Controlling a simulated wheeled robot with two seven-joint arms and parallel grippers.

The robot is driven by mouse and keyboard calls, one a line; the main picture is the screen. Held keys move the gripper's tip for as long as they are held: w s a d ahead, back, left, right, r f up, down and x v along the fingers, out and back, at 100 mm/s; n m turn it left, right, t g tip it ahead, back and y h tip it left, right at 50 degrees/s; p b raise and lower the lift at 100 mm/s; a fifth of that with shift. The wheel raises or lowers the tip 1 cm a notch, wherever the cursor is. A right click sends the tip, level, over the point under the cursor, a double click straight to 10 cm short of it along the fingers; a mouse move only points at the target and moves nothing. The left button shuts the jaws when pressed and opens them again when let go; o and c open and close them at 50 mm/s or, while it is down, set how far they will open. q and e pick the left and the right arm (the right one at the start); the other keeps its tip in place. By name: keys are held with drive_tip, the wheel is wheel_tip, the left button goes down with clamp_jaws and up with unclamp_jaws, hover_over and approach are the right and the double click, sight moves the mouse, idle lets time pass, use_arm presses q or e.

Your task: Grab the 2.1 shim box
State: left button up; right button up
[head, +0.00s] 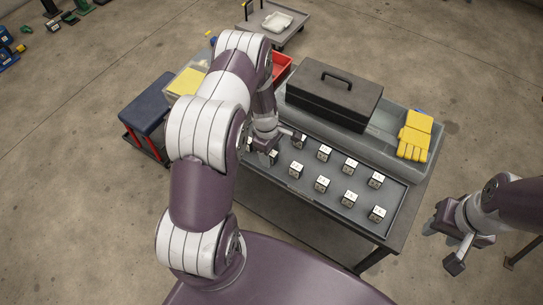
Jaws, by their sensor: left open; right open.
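The labels are too small to read, so I cannot tell which is the 2.1 shim box. My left gripper (282,142) is open over the left part of the rows, close to a back-row box (299,141) and a front-row box (273,157). It partly hides them; contact is unclear. My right gripper (447,245) is open and empty, off the bench's right side.
A black toolbox (333,93) and yellow gloves (415,137) lie on the raised shelf behind the tray. A red bin (281,68) sits behind my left arm. A cart (289,34) is beyond.

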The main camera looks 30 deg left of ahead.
use_arm(q)
drive_tip(key=shift+f, duration=0.3)
drive_tip(key=shift+r, duration=0.1)
drive_tip(key=c, duration=1.1)
drive_tip(key=shift+o, duration=0.2)
